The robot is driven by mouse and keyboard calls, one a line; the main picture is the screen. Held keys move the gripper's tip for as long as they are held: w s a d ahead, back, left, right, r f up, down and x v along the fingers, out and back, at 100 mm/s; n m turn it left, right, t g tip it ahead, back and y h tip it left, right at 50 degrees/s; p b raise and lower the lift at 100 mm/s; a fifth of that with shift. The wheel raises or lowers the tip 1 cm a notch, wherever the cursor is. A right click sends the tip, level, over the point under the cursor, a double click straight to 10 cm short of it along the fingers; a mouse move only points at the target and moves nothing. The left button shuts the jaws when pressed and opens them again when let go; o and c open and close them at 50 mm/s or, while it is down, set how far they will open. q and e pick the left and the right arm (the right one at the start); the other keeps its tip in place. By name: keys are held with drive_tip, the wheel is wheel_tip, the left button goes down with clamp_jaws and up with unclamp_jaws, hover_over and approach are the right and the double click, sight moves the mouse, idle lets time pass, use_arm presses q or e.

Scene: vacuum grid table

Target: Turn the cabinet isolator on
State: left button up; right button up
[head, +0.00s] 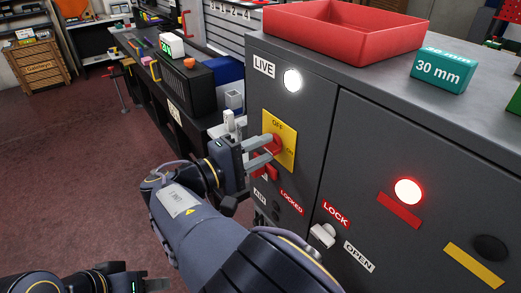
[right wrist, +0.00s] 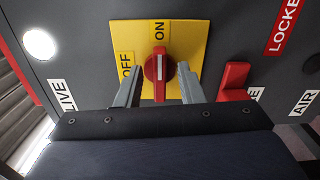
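The isolator is a round red knob (right wrist: 160,72) on a yellow plate (head: 287,158) on the dark grey cabinet. In the right wrist view its handle bar and white mark point towards the ON label (right wrist: 159,30), with OFF (right wrist: 126,65) to the side. My right gripper (head: 272,146) is at the knob. In the right wrist view its fingers (right wrist: 160,70) stand open on both sides of the knob, with gaps visible. The round lamp (head: 292,80) beside the LIVE label (head: 264,67) glows white. My left gripper (head: 152,286) is low at the bottom left, partly cut off.
A red lever (right wrist: 235,80) sits beside the yellow plate, near the AIR label (right wrist: 302,102). The cabinet also has a red lit lamp (head: 408,191) and a latch (head: 322,236) near LOCK and OPEN labels. A red tray (head: 345,42) and teal block (head: 442,70) are on top.

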drive_tip(key=v, duration=0.8)
idle(0.5)
